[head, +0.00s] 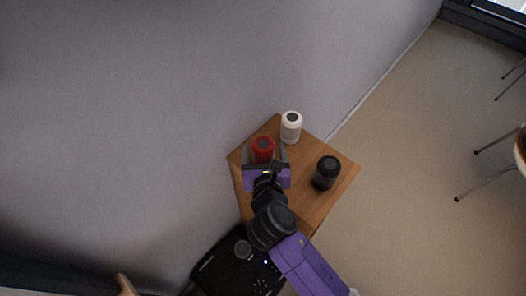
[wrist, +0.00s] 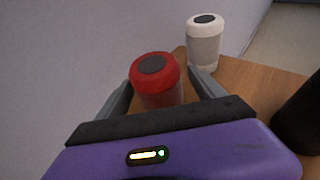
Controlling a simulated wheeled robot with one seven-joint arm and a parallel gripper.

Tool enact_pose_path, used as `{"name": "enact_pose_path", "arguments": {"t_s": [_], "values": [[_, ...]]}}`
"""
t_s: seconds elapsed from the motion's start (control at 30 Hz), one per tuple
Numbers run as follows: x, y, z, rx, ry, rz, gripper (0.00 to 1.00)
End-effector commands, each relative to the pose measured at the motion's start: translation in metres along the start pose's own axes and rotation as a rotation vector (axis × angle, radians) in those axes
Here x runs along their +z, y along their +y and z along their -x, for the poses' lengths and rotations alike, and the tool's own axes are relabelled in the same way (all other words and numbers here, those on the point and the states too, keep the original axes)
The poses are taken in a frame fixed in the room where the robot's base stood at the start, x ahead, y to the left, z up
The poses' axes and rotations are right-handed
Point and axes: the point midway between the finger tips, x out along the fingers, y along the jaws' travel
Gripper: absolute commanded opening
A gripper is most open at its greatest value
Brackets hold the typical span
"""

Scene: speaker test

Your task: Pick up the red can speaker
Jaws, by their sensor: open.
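The red can speaker (head: 262,147) stands upright near the left corner of a small wooden table (head: 312,200). It has a dark round top and also shows in the wrist view (wrist: 156,80), in the middle of the picture. My gripper (head: 265,153) is open, with one finger on each side of the red speaker. In the wrist view the gripper's (wrist: 160,92) fingers flank the speaker, and I cannot tell if either touches it. The speaker's lower part is hidden behind the gripper body.
A white can speaker (head: 291,128) stands behind, close to the right finger. A black can speaker (head: 326,173) stands to the right on the table. A grey wall runs close along the table's left and back. Open floor lies to the right, with chair legs (head: 487,171) further off.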

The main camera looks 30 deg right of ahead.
Motion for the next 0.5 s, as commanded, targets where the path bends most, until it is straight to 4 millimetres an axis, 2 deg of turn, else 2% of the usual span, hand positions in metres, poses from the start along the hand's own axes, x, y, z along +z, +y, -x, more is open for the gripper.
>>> {"name": "enact_pose_path", "arguments": {"t_s": [0.1, 0.2, 0.5], "values": [[0.000, 0.001, -0.018, -0.001, 0.000, -0.001, 0.78], [0.000, 0.001, -0.027, 0.000, 0.000, 0.000, 0.78], [-0.001, 0.001, -0.030, 0.001, 0.001, 0.000, 0.76]]}}
